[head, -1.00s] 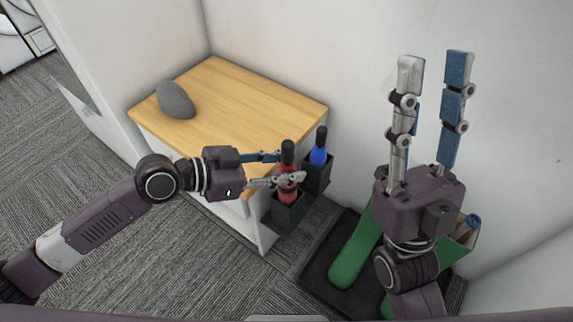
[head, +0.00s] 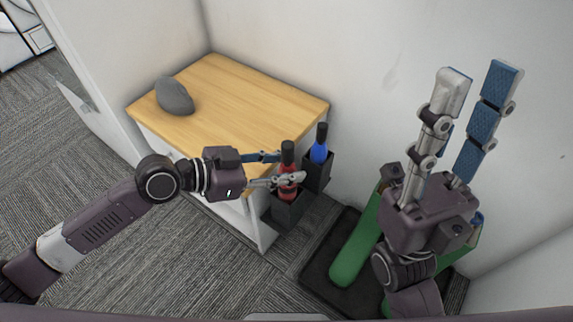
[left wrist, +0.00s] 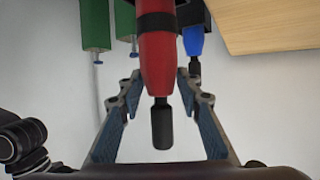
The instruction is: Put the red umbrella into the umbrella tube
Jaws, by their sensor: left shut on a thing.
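The red umbrella (head: 288,186) stands upright with its black handle up, its lower end inside a dark square holder (head: 286,212) at the table's side. My left gripper (head: 292,167) is shut on it just below the handle. In the left wrist view the red umbrella (left wrist: 157,65) lies between the two fingers. A blue umbrella (head: 319,153) stands in a second dark holder (head: 317,176) just behind. My right gripper (head: 475,82) is raised at the right, its fingers apart and empty. I cannot tell which container is the umbrella tube.
A wooden-topped table (head: 235,105) carries a grey stone-like object (head: 174,95). Long green objects (head: 352,252) lie or stand on a black floor tray (head: 316,270), partly hidden by my right arm. White walls close in behind; open carpet (head: 200,280) is in front.

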